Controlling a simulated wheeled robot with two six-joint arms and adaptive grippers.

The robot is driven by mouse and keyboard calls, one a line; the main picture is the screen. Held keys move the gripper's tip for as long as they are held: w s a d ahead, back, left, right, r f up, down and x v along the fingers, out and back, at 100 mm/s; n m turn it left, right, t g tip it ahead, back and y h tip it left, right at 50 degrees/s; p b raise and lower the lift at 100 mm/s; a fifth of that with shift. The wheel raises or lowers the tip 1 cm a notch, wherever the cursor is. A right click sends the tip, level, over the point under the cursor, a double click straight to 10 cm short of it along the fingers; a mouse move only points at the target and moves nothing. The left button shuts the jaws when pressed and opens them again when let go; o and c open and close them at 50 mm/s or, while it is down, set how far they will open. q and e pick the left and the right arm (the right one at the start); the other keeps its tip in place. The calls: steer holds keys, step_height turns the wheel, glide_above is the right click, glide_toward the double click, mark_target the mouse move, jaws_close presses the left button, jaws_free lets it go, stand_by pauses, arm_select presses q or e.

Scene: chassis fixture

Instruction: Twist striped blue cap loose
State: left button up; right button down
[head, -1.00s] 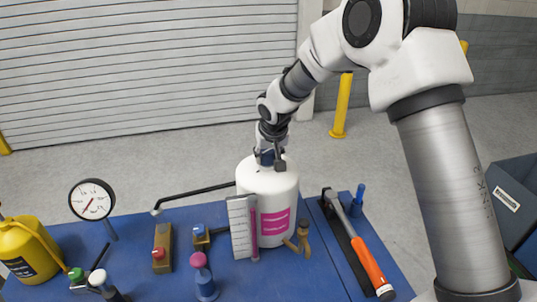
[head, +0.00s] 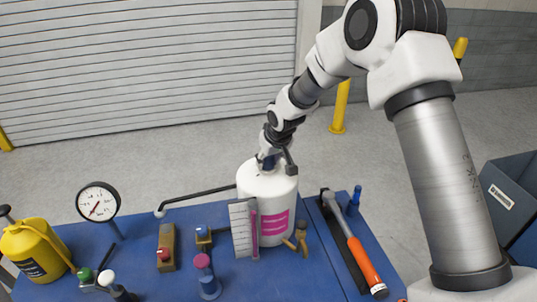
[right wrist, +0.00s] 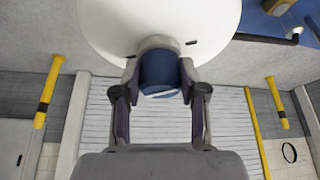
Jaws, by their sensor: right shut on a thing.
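The blue cap (right wrist: 160,70) sits on top of the white tank (right wrist: 130,25), between my right gripper's fingertips in the right wrist view. A pale mark shows at the cap's near edge. The tank also shows in the head view (head: 264,183), upright on the blue table with a pink label. My right gripper (head: 268,160) is above the tank top and shut on the cap, with one finger on each side. The cap is mostly hidden by the gripper in the head view. My left gripper is not in view.
A white scale board (head: 242,230) stands in front of the tank. A dial gauge (head: 97,203), a yellow can (head: 38,250) and several knobs are to the left. A thin dark pipe (head: 205,194) runs left from the tank.

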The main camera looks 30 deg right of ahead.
steer(key=shift+f+n, duration=0.1)
steer(key=shift+n, duration=0.2)
steer(key=shift+n+y, duration=0.3)
steer(key=shift+n, duration=0.1)
steer(key=shift+f+n+b, duration=0.1)
steer(key=shift+n+b, duration=0.2)
steer(key=shift+n, duration=0.2)
steer(key=n+y+b, duration=0.1)
steer(key=b, duration=0.1)
steer(key=shift+d+f+n+b, duration=0.1)
steer(key=shift+f+n+b, duration=0.05)
steer(key=shift+n+b, duration=0.65)
steer(key=shift+b, duration=0.3)
steer(key=shift+y, duration=0.3)
steer(key=shift+g, duration=0.3)
